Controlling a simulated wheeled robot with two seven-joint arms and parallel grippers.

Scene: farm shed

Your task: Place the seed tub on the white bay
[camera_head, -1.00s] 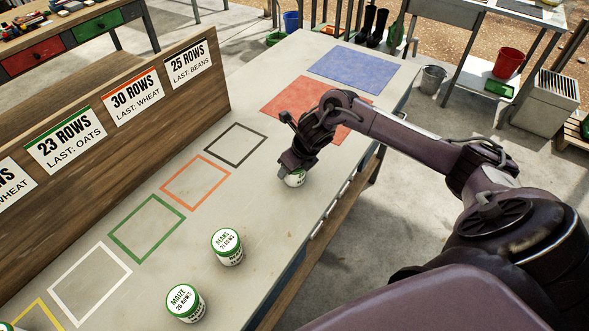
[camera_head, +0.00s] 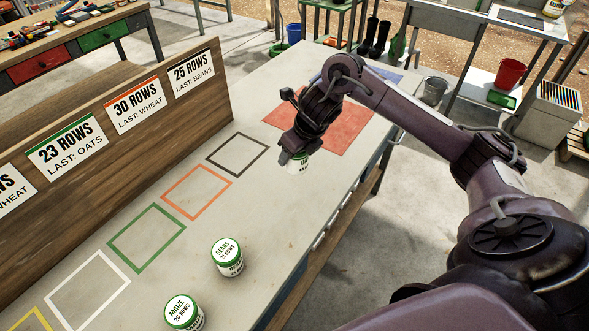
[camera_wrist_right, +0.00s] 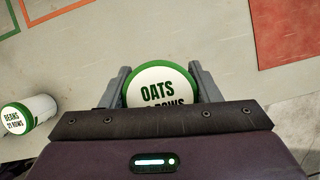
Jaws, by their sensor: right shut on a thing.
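The seed tub in my right gripper (camera_wrist_right: 160,90) is white with a green rim, and its lid reads OATS (camera_wrist_right: 158,88). In the head view this oats tub (camera_head: 299,165) shows below my right gripper (camera_head: 298,158), mostly hidden by the fingers, and it looks lifted a little off the bench. The fingers are shut on its two sides. The white bay (camera_head: 88,253) is an empty white square outline at the lower left of the bench. My left gripper is not in view.
A beans tub (camera_head: 227,255) and a maize tub (camera_head: 184,312) stand on the bench near the front. Green (camera_head: 128,261), orange (camera_head: 174,208) and black (camera_head: 216,164) outlines are empty. A wooden board (camera_head: 150,130) with signs lines the left side. Red (camera_head: 345,127) and blue mats lie at the back.

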